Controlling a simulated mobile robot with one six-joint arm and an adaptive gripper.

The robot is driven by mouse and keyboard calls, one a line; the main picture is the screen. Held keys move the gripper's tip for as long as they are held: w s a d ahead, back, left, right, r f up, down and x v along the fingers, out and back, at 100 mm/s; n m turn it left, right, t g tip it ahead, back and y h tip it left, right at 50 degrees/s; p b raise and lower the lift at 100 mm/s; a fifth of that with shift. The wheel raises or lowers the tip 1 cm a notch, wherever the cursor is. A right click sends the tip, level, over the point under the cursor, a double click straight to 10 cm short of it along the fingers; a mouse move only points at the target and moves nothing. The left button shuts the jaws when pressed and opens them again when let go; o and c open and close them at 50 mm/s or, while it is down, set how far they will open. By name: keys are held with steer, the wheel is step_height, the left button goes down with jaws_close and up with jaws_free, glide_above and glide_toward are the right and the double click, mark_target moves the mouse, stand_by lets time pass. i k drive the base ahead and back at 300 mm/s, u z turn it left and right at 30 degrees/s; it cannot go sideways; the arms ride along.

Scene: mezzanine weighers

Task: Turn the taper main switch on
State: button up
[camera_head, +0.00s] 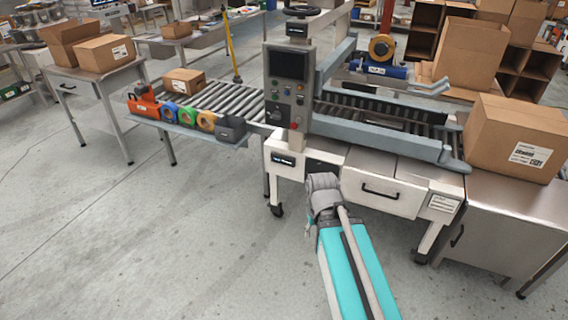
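The taper (375,115) stands in the middle right, with rollers and side rails. Its upright grey control panel (287,92) faces me, with a dark screen (287,64) at the top. A large black rotary switch (274,113) sits low on the panel's left; it looks like the main switch. Its handle is too small to tell its setting. A small red button (294,125) is to its right. My teal arm reaches up from the bottom, its grey joint just in front of the taper's base, below and right of the panel. My gripper's fingers do not show.
A roller conveyor (218,97) with a carton (184,81) runs left from the taper. A shelf (190,130) with tape rolls juts out in front of it. A large carton (517,137) stands on a steel cabinet at right. The floor at front left is clear.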

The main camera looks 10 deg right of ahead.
mark_target(277, 115)
steer(key=u, duration=0.05)
steer(key=i, duration=0.95)
steer(key=z, duration=0.1)
